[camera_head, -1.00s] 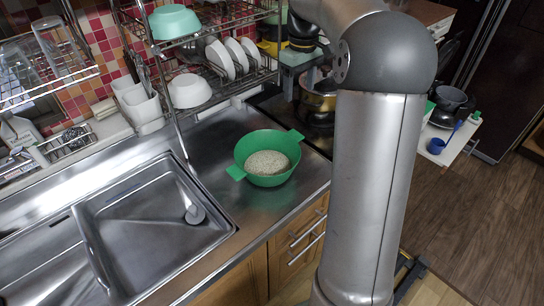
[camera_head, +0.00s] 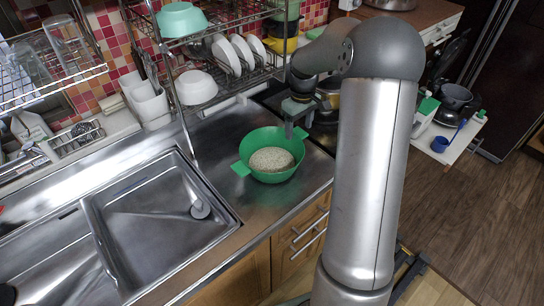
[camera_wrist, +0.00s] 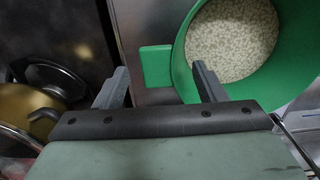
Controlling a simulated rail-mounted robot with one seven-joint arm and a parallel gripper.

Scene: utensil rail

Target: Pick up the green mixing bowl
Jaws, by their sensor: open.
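The green mixing bowl (camera_head: 259,141) stands on the steel counter to the right of the sink, with a pale, grainy filling (camera_head: 271,160) inside. It has a flat tab handle on each side. In the wrist view, the bowl (camera_wrist: 283,78) fills the upper right. One handle (camera_wrist: 156,66) lies between and beyond the two fingers of my gripper (camera_wrist: 160,84). I see no clear contact between fingers and bowl.
The sink (camera_head: 160,225) lies left of the bowl. A dish rack (camera_head: 232,82) with plates and bowls stands behind it. A pot (camera_wrist: 30,110) sits on the stove beside the gripper. A white side table (camera_head: 455,135) is at the right.

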